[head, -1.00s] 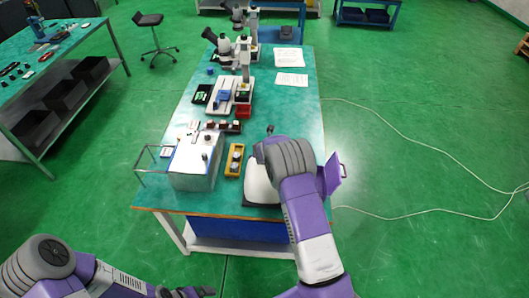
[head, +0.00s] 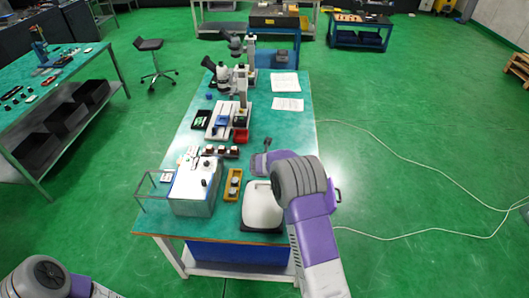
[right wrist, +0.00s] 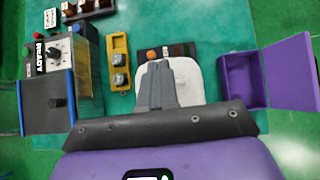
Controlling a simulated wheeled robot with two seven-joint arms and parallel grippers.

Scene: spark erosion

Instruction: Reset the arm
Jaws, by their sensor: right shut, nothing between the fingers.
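My right gripper (head: 267,144) reaches over the table's right side, above and behind a white rounded pad (head: 262,208). In the right wrist view its grey fingers (right wrist: 164,85) are together with nothing between them, and they overlap the white pad (right wrist: 190,88) in the picture. I cannot tell the height between them. My left arm shows only as a grey joint and purple link at the bottom left corner of the head view. Its gripper is outside the picture.
A grey box with a dark knob (head: 196,190), a yellow holder (head: 232,184) and a microscope (head: 240,85) stand on the green table (head: 300,130). The right wrist view shows an open purple box (right wrist: 240,80) at right.

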